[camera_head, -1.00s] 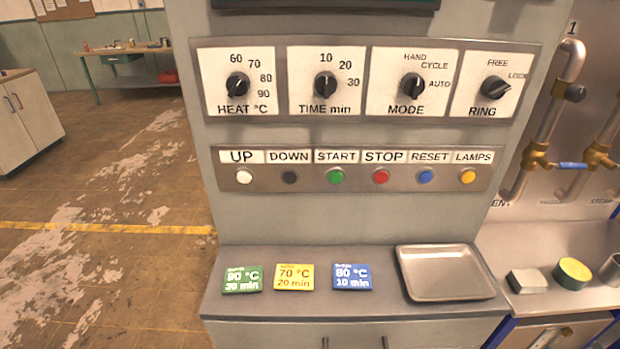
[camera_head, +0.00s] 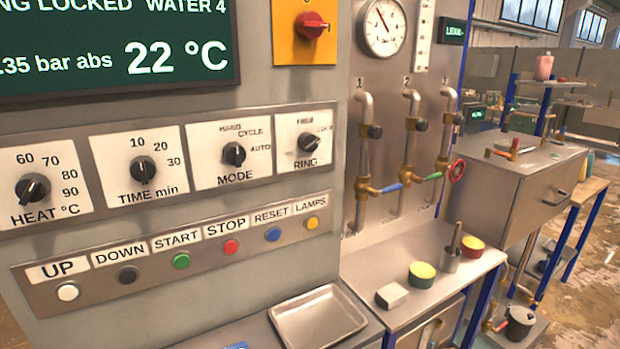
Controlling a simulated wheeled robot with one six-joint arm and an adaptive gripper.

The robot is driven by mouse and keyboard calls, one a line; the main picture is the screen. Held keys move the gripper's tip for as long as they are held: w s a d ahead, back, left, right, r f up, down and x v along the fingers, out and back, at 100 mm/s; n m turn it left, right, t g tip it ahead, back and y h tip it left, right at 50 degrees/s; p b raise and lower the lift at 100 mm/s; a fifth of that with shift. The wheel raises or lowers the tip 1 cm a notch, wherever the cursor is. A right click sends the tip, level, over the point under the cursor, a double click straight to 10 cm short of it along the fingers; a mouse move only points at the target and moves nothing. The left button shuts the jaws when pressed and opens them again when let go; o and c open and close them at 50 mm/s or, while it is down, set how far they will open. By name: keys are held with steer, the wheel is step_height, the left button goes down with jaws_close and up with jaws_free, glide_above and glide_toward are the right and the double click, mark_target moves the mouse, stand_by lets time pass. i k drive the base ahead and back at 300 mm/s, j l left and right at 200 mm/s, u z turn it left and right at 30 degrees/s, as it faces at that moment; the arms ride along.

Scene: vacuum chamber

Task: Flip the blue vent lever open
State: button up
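The blue vent lever (camera_head: 392,187) is on a brass valve (camera_head: 365,188) at the foot of the leftmost pipe (camera_head: 364,140), marked 1. The lever sticks out sideways to the right, roughly level, across the upright pipe. A green lever (camera_head: 432,177) sits on the similar valve of pipe 2, just to the right. My gripper is not in view, and nothing touches the lever.
The control cabinet with its knobs and buttons (camera_head: 231,247) fills the left. A side bench below the pipes holds a white block (camera_head: 391,295), a green-yellow pot (camera_head: 422,273) and a metal cup (camera_head: 450,260). A metal tray (camera_head: 318,318) lies in front. A red handwheel (camera_head: 457,171) is farther right.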

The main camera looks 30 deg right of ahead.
mark_target(392, 188)
steer(key=z, duration=0.75)
steer(key=i+l, duration=0.05)
